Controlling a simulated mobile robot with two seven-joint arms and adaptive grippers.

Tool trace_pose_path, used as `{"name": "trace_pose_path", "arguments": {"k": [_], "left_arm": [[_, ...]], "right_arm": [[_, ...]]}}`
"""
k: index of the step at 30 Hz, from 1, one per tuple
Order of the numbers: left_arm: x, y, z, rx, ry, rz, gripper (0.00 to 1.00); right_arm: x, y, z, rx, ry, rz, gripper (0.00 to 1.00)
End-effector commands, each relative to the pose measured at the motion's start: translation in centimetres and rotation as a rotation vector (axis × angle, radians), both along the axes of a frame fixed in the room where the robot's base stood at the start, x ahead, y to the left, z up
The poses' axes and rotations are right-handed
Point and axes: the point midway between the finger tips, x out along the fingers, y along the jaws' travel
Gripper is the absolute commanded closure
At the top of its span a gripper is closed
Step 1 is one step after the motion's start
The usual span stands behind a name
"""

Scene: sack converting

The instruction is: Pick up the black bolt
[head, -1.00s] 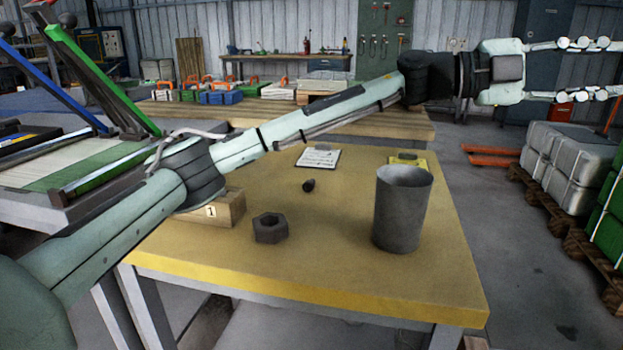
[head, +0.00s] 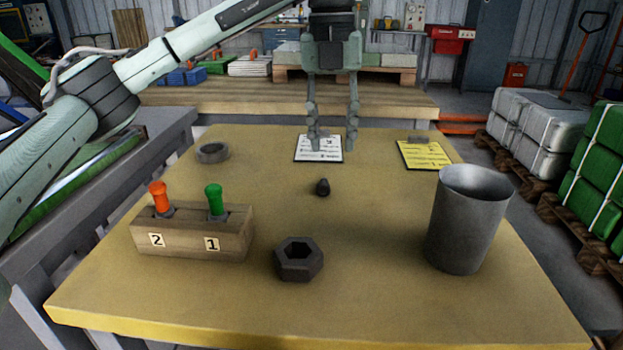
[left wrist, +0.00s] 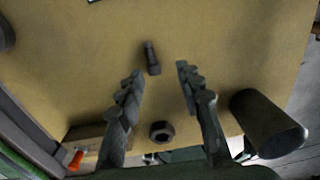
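The black bolt (head: 322,187) lies on the yellow-brown table (head: 380,300) near its middle. In the left wrist view the bolt (left wrist: 151,58) shows a wider head and a narrower shank, just beyond the fingertips and between their lines. My left gripper (head: 332,148) points down over the table's far part, behind the bolt in the head view. Its fingers are apart with nothing between them; it also shows open in the left wrist view (left wrist: 159,72). My right gripper is not in view.
A dark hex nut (head: 298,259) lies in front of the bolt. A grey metal cup (head: 467,220) stands at right. A wooden block (head: 190,236) with an orange and a green peg stands at left. A ring (head: 212,153), a white card (head: 304,157) and a yellow card (head: 410,163) lie farther back.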

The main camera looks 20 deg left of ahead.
Motion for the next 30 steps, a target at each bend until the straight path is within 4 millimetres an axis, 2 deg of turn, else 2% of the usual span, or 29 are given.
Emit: {"name": "trace_pose_path", "arguments": {"k": [3, 14, 21, 29, 30], "left_arm": [[-0.1, 1.0, -0.2, 0.038, 0.003, 0.019, 0.64], [0.0, 1.2, -3.7, 0.038, 0.004, 0.020, 0.64], [0.1, 1.3, -7.2, 0.038, 0.004, 0.019, 0.64], [0.1, 1.2, -7.7, 0.037, 0.002, 0.018, 0.64], [0.1, 1.2, -7.7, 0.037, 0.002, 0.018, 0.68]], "right_arm": [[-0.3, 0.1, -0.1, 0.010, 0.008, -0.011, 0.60], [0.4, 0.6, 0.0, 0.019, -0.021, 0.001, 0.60], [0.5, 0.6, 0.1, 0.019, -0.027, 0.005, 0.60], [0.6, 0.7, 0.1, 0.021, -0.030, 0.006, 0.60], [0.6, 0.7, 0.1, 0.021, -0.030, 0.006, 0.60]]}}
